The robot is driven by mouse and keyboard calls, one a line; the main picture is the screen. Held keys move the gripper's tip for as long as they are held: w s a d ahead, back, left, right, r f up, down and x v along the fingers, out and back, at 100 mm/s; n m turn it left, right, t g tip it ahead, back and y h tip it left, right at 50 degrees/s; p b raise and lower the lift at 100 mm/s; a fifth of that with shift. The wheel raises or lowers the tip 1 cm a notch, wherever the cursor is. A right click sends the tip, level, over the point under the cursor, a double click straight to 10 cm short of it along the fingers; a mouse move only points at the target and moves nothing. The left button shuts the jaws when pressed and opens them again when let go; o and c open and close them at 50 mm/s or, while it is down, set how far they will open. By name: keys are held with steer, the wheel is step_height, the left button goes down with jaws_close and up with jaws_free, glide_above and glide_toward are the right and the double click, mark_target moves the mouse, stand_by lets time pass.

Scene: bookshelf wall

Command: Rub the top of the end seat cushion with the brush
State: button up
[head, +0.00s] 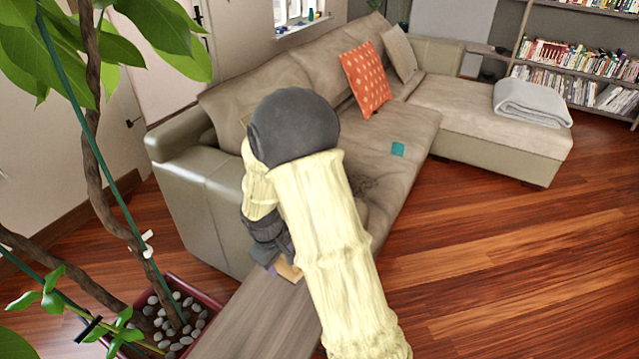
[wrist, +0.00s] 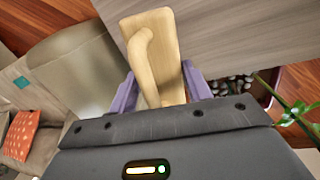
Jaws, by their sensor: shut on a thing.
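My gripper (wrist: 160,82) is shut on a wooden brush (wrist: 152,45), with one purple finger on each side of its handle. The brush is over the grey wooden table top, and I cannot tell whether it touches it. In the head view only a small tan part of the brush (head: 290,270) shows below my wrist; the bristles are hidden. The end seat cushion (head: 388,185) of the beige sofa is partly hidden behind my arm. A dark smudged patch (head: 366,184) shows on it.
The table (head: 250,325) stands before the sofa's near armrest (head: 205,205). A potted plant (head: 170,315) is on the left. A teal item (head: 398,149) and an orange pillow (head: 364,80) are farther along the sofa. The wooden floor at right is clear.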

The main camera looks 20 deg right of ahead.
step_height(320, 180, up, 2)
steer(key=m+p, duration=0.1)
steer(key=p, duration=0.1)
steer(key=m+p, duration=0.1)
steer(key=p, duration=0.1)
steer(key=shift+w+r+g, duration=0.15)
steer(key=shift+r+g, duration=0.1)
steer(key=shift+g, duration=0.05)
step_height(320, 180, up, 2)
steer(key=m+p, duration=0.2)
steer(key=p, duration=0.5)
steer(key=shift+d+r+m, duration=0.1)
steer(key=shift+m, duration=0.3)
steer(key=shift+r+m+g+p, duration=0.1)
steer(key=shift+m+g+p, duration=0.2)
steer(key=shift+m+p, duration=0.55)
steer(key=shift+n, duration=0.25)
steer(key=shift+d, duration=0.1)
